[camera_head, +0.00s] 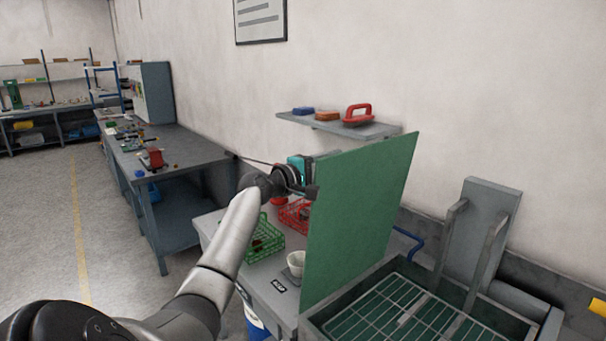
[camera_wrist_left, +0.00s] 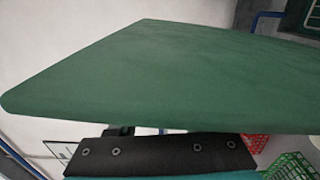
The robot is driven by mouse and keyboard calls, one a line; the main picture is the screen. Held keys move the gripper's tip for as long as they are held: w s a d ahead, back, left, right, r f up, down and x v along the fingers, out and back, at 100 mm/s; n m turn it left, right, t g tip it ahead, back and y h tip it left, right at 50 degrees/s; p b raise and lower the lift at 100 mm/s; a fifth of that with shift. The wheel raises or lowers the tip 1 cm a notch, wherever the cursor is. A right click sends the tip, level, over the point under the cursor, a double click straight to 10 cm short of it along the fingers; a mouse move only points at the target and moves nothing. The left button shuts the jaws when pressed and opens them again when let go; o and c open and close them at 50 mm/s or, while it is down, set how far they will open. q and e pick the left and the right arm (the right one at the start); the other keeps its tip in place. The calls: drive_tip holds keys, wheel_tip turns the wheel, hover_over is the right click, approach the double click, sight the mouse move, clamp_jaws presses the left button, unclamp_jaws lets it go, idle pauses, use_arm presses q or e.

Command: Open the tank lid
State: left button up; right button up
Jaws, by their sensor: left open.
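The tank lid (camera_head: 362,210) is a flat green panel standing nearly upright at the left edge of the open tank (camera_head: 500,322). In the left wrist view the lid (camera_wrist_left: 165,78) fills the middle. My left gripper (camera_head: 308,176) is open at the lid's left side, near its upper part; part of it may be hidden behind the panel. A dark finger with bolts (camera_wrist_left: 155,156) shows just below the lid in the wrist view. I cannot tell whether it touches the lid. My right gripper is not in view.
A metal grid (camera_head: 395,305) lies inside the tank. Left of the lid, a green basket (camera_head: 266,238), a red basket (camera_head: 296,215) and a white cup (camera_head: 296,262) stand on the bench. A grey upright bracket (camera_head: 485,225) stands behind the tank.

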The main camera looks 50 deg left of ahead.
use_arm(q)
drive_tip(key=s+b, duration=0.2)
drive_tip(key=s, duration=1.2)
drive_tip(key=shift+a, duration=0.25)
drive_tip(key=shift+s, duration=0.1)
